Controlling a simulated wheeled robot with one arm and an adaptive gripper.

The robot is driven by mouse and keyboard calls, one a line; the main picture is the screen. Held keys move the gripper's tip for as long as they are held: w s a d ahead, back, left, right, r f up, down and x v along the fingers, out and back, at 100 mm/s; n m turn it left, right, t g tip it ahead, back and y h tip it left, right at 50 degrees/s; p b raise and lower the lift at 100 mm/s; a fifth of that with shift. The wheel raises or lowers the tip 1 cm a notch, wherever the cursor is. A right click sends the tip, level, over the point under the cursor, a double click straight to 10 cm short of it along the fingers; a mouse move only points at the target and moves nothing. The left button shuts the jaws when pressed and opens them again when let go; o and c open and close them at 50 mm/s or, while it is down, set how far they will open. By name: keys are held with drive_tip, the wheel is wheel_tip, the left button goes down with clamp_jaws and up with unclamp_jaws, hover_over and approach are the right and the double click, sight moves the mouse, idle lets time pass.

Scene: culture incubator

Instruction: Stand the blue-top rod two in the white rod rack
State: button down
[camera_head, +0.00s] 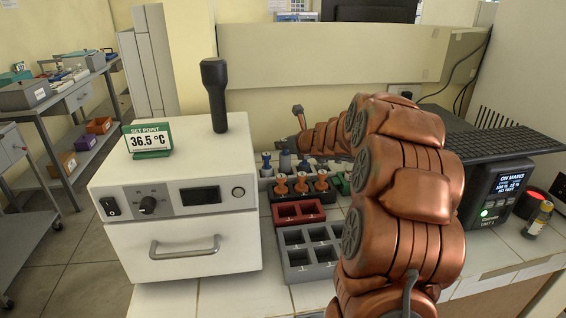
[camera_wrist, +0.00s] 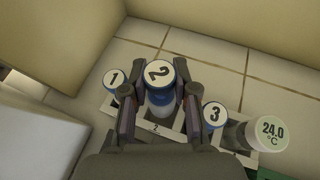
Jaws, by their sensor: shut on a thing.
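Blue-top rod two (camera_wrist: 159,74), its white cap marked 2, is between the fingers of my gripper (camera_wrist: 160,95) in the wrist view. My gripper is shut on it. The rod looks upright and its cap looks larger than its neighbours' caps. The white rod rack (camera_wrist: 155,128) lies below, with a label 2 in front of the rod. Rod one (camera_wrist: 115,79) and rod three (camera_wrist: 214,114) stand in the rack on either side. In the head view rod two (camera_head: 285,162) shows behind the copper-topped pieces; whether its foot is in the slot is hidden.
A white-topped piece reading 24.0 °C (camera_wrist: 269,133) stands right of rod three. Copper-topped pieces (camera_head: 300,184), a red rack (camera_head: 298,212) and a grey rack (camera_head: 309,255) are in front. The white incubator (camera_head: 180,210) stands close on the left, the wall behind.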

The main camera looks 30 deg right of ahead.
sight(287, 155)
drive_tip(key=shift+s+f+b, duration=0.1)
drive_tip(key=shift+f+b, duration=0.65)
drive_tip(key=shift+f, duration=1.25)
drive_tip(key=shift+f, duration=0.1)
drive_tip(key=c, duration=1.2)
unclamp_jaws()
drive_tip(key=p+v, duration=0.1)
drive_tip(key=v, duration=0.9)
drive_tip(key=shift+s+r, duration=0.1)
drive_tip(key=shift+r, duration=0.1)
drive_tip(key=shift+v, duration=0.85)
drive_tip(key=shift+a+f, duration=0.1)
